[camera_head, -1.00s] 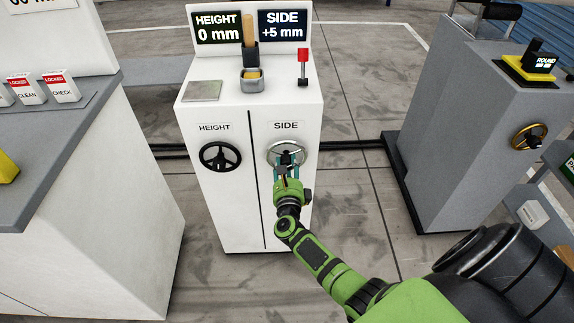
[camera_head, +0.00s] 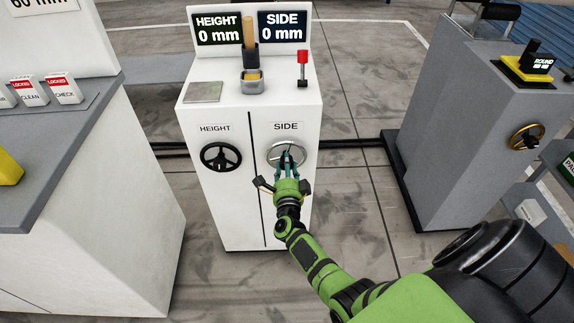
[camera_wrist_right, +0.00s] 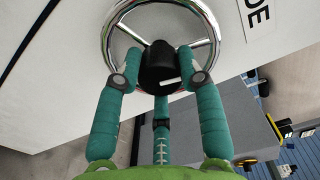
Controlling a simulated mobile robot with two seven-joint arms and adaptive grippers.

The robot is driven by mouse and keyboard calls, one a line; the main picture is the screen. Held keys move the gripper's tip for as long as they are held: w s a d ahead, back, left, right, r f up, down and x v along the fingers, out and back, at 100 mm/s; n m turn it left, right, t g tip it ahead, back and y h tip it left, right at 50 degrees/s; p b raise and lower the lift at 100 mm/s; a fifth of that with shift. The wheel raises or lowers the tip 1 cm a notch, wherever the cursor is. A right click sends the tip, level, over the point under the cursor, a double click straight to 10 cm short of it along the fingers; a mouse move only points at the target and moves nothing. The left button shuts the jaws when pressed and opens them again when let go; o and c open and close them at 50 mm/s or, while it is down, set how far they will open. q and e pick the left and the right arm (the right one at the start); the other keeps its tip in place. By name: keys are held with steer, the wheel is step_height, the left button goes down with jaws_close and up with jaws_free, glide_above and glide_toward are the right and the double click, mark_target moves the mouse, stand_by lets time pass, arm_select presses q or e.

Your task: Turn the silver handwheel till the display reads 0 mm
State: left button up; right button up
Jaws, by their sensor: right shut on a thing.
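The silver handwheel (camera_head: 273,157) is on the front of the white cabinet, under the SIDE label. In the right wrist view its chrome rim (camera_wrist_right: 108,38) and spokes fill the top. My right gripper (camera_head: 287,158) is at the wheel, with its teal fingers closed around the dark hub (camera_wrist_right: 158,66). The SIDE display (camera_head: 283,27) on top of the cabinet reads 0 mm. The HEIGHT display (camera_head: 218,29) also reads 0 mm. My left gripper is in no view.
A black handwheel (camera_head: 208,157) sits left of the silver one, under HEIGHT. A red-topped lever (camera_head: 303,68) and a wooden-handled brush (camera_head: 249,35) stand on the cabinet (camera_head: 225,115). A grey machine (camera_head: 432,120) stands to the right, with floor between.

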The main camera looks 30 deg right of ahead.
steer(key=shift+w+a+r+n, duration=0.1)
steer(key=shift+w+r+n, duration=0.2)
steer(key=shift+n, duration=0.2)
steer(key=o, duration=1)
steer(key=shift+o, duration=0.8)
steer(key=shift+f, duration=0.15)
steer(key=shift+s+f, duration=0.1)
steer(key=shift+s, duration=0.15)
steer(key=v, duration=1.1)
steer(key=shift+s+a, duration=0.25)
steer(key=shift+s, duration=0.05)
